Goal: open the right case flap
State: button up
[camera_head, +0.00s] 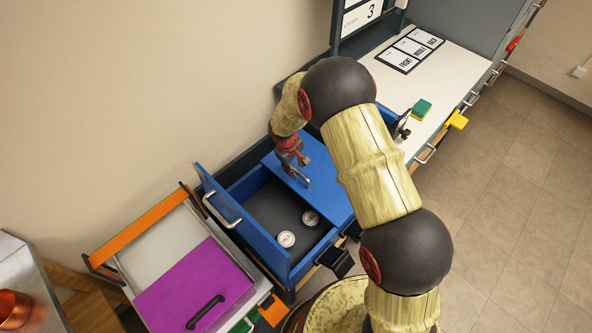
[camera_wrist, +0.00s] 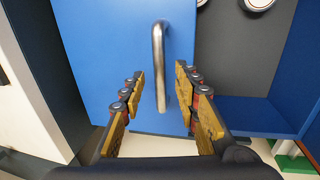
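The blue case (camera_head: 246,185) stands in the middle of the head view. Its right flap (camera_head: 331,190) lies flat over the right part of the case; it also fills the middle of the wrist view (camera_wrist: 110,45). A metal bar handle (camera_wrist: 158,50) is fixed on this flap. My gripper (camera_head: 297,172) is over the flap at the handle. In the wrist view my gripper (camera_wrist: 160,75) is open, with one finger on each side of the handle and a gap on both sides. The left flap (camera_head: 238,217) stands raised, with its own handle (camera_head: 222,209).
Two round tins (camera_head: 287,239) (camera_head: 310,218) lie on the case's dark floor. A second case with a purple flap (camera_head: 195,285) and a raised orange flap (camera_head: 150,223) stands at left. A white counter (camera_head: 447,80) with a green-yellow sponge (camera_head: 421,109) is at right.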

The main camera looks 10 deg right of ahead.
jog(key=shift+w+d+f, duration=0.1)
jog(key=shift+f, duration=0.65)
jog(key=c, duration=0.3)
grip_shut()
